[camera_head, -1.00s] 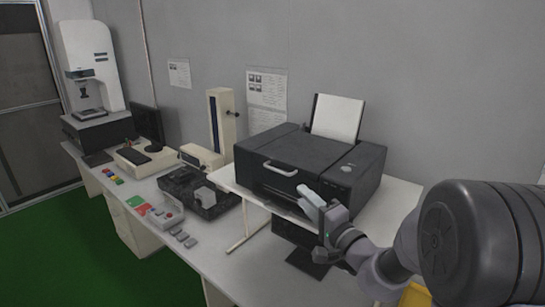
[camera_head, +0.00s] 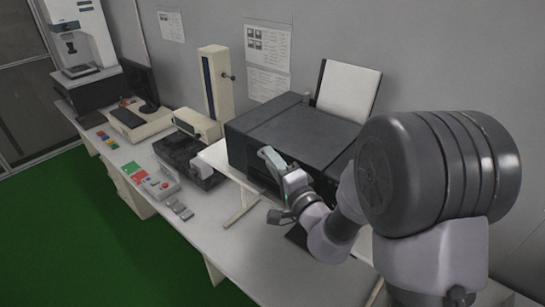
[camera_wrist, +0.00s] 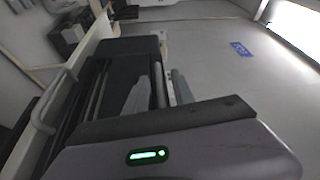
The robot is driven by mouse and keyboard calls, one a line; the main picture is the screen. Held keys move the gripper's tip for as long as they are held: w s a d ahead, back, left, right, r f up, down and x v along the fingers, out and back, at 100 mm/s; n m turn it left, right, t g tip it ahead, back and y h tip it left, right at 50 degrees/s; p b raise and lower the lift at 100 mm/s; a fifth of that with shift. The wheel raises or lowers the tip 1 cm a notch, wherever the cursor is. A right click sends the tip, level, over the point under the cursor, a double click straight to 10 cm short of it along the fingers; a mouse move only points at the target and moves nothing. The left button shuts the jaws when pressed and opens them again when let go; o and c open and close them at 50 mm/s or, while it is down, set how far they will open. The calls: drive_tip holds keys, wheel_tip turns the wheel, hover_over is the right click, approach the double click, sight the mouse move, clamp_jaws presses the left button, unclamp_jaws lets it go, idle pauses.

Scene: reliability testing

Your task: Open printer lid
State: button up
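The black printer (camera_head: 275,125) stands on a white raised stand, with its lid lying flat and closed. White paper (camera_head: 347,90) rises from its back. My gripper (camera_head: 270,158) is in front of the printer's upper front edge, where it overlaps the lid handle. The handle cannot be made out in the head view. In the wrist view a pale curved bar, which looks like the handle (camera_wrist: 42,112), shows at the left, apart from my gripper's grey fingers (camera_wrist: 160,92).
The white stand (camera_head: 222,160) sits on a long bench. Left of it are a black tray (camera_head: 185,155), a control box (camera_head: 158,184) and a monitor (camera_head: 138,85). My arm covers the printer's right side. The green floor (camera_head: 70,225) is clear.

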drive_tip(key=shift+c, duration=0.4)
clamp_jaws()
drive_tip(key=shift+r, duration=0.1)
idle(0.8)
